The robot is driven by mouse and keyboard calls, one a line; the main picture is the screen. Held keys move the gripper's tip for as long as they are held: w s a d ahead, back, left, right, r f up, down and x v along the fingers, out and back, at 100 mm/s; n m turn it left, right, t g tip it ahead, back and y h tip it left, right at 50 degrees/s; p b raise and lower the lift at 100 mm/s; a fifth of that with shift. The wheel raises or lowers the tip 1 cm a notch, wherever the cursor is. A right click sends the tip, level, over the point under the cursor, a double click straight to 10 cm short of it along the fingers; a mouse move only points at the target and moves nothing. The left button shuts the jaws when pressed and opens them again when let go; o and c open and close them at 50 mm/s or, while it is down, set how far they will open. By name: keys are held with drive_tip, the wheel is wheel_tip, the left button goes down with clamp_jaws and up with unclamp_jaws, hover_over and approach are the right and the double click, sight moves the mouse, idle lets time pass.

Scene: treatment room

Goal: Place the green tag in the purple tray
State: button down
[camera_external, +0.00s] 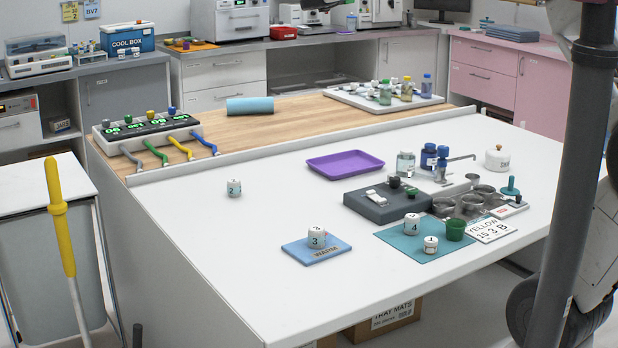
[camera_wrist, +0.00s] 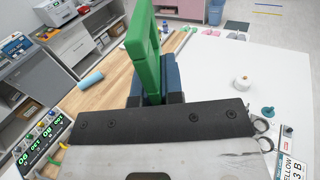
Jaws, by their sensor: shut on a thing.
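My gripper (camera_wrist: 153,92) is shut on the green tag (camera_wrist: 143,50) in the wrist view. The tag is a bright green upright piece with a slot in it, standing up between the dark blue fingers. The purple tray (camera_external: 345,164) is a shallow, empty tray lying flat on the middle of the white table in the external view. I cannot make it out in the wrist view, where the tag and gripper cover part of the table. I cannot make out my gripper or the tag in the external view.
In front are a blue mat (camera_external: 316,250) and a teal mat (camera_external: 420,245) with cups. A low ledge (camera_external: 300,145) runs behind; the table left of the tray is mostly clear.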

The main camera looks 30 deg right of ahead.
drive_tip(key=shift+s+d+r+m+g+h, duration=1.2)
drive_tip(key=shift+s+r+m+g, duration=1.55)
drive_tip(key=shift+g, duration=1.85)
wheel_tip(320, 180, down, 52)
drive_tip(key=shift+w+a+f+m, duration=0.15)
drive_tip(key=shift+a+m, duration=0.05)
drive_tip(key=shift+m, duration=0.15)
drive_tip(key=shift+w+d+f, duration=0.25)
drive_tip(key=shift+w+d, duration=0.25)
drive_tip(key=shift+w, duration=2.15)
drive_tip(key=shift+w+d+f, duration=0.2)
drive_tip(key=shift+w+d, duration=0.25)
drive_tip(key=shift+w, duration=2.15)
drive_tip(key=shift+w+d+f, duration=0.25)
drive_tip(key=shift+w+d, duration=0.25)
drive_tip(key=shift+w, duration=2.15)
drive_tip(key=shift+f, duration=1.8)
drive_tip(key=shift+f, duration=0.15)
